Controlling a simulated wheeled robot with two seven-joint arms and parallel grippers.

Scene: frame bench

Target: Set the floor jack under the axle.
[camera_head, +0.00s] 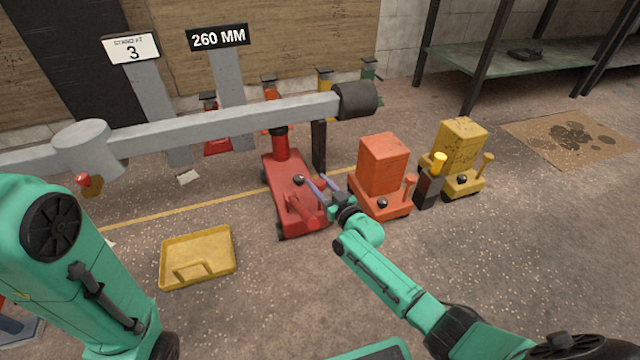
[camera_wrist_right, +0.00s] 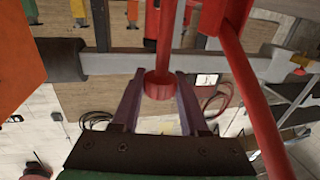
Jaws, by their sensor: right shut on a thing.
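The red floor jack (camera_head: 292,210) stands on the floor below the grey axle (camera_head: 225,118). Its upright red post (camera_head: 280,148) meets the lower edge of the axle in the head view; I cannot tell whether they touch. My right gripper (camera_head: 320,187) is at the jack's near right side. In the right wrist view, its fingers (camera_wrist_right: 160,98) are on both sides of a red round-ended jack handle (camera_wrist_right: 160,85), shut on it. The axle also crosses that view (camera_wrist_right: 120,64). My left arm shows at the left, but its gripper is out of view.
An orange jack (camera_head: 383,165) and a yellow jack (camera_head: 460,150) stand to the right. A yellow tray (camera_head: 198,258) lies at the near left. Signs reading 3 (camera_head: 131,48) and 260 MM (camera_head: 218,37) stand behind the axle.

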